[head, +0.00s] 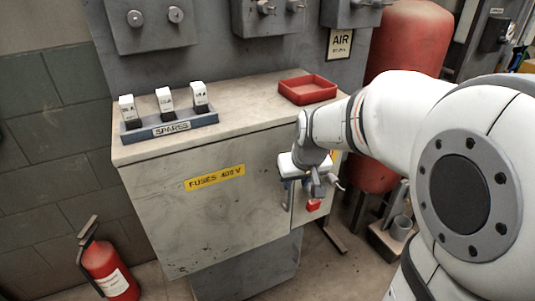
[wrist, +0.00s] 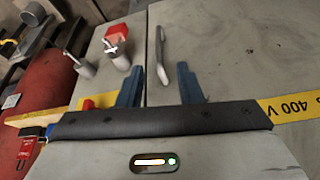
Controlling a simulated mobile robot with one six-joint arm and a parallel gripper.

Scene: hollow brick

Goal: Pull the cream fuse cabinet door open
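The cream fuse cabinet (head: 145,160) has a front door (head: 215,222) with a yellow "FUSES 400V" label (head: 215,178). The door looks shut, flush with the narrow panel to its right. A grey bar handle (head: 284,195) stands upright near the door's right edge; it also shows in the wrist view (wrist: 160,50). My gripper (head: 316,187) is in front of the cabinet's right side, close to the handle. In the wrist view my gripper (wrist: 160,70) has its two blue fingers apart, with the handle appearing between them. I cannot tell whether the fingers reach around it.
A red tray (head: 307,89) and a blue-grey rack of spares (head: 170,126) sit on the cabinet top. A red switch block (wrist: 117,33) is on the narrow panel. A fire extinguisher (head: 108,268) stands at lower left, and a red tank (head: 408,45) behind right.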

